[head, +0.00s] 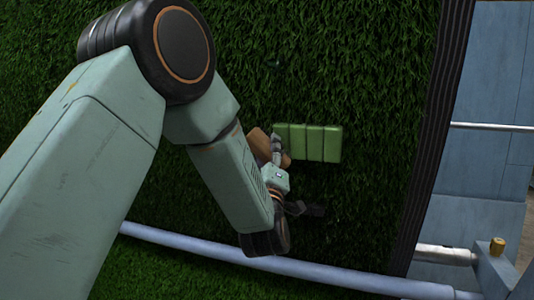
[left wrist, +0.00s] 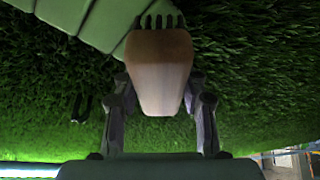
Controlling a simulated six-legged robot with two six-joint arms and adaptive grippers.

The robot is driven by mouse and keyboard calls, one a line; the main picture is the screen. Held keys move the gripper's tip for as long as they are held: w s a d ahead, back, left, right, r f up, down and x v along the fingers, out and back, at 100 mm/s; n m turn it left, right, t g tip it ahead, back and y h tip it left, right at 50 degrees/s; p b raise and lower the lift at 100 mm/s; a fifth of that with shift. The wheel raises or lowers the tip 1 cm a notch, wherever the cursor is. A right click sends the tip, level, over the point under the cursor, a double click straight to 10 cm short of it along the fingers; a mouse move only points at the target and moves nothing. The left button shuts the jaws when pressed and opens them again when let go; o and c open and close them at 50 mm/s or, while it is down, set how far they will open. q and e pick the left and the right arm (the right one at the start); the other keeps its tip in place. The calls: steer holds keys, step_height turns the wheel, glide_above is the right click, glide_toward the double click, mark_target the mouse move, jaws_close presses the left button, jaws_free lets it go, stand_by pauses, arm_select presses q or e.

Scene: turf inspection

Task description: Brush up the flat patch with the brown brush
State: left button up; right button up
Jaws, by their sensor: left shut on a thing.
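My left gripper (head: 278,157) reaches in from the left in the head view, beside a flat light-green segmented patch (head: 318,143) on the darker turf. It is shut on the brown brush (head: 259,146), partly hidden behind the gripper. In the left wrist view, the brush (left wrist: 160,75) sits between both fingers, its dark bristles pointing to the top of the picture. The light-green segments (left wrist: 75,15) show at the top left there, close to the bristles. I cannot tell whether the bristles touch them. My right gripper is not in view.
Dark green turf (head: 340,60) surrounds the patch. A pale rail (head: 240,264) crosses below, and a dark ribbed edge (head: 436,130) bounds the turf on the right. Blue-grey panels (head: 490,80) stand beyond it. A small dark object (left wrist: 80,108) lies on the turf.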

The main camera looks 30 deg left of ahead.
arm_select(q)
steer(key=shift+w+a+r, duration=0.1)
steer(key=shift+w+r, duration=0.05)
steer(key=shift+w, duration=0.3)
steer(key=shift+w+a+r, duration=0.1)
steer(key=shift+w+r, duration=0.05)
steer(key=shift+w, duration=0.3)
steer(key=shift+d, duration=0.15)
steer(key=shift+w+d+b, duration=0.15)
steer(key=shift+d+b, duration=0.15)
steer(key=shift+d, duration=0.65)
steer(key=shift+d, duration=0.1)
steer(key=shift+w+d, duration=0.35)
steer(key=shift+d, duration=0.55)
steer(key=shift+d, duration=0.1)
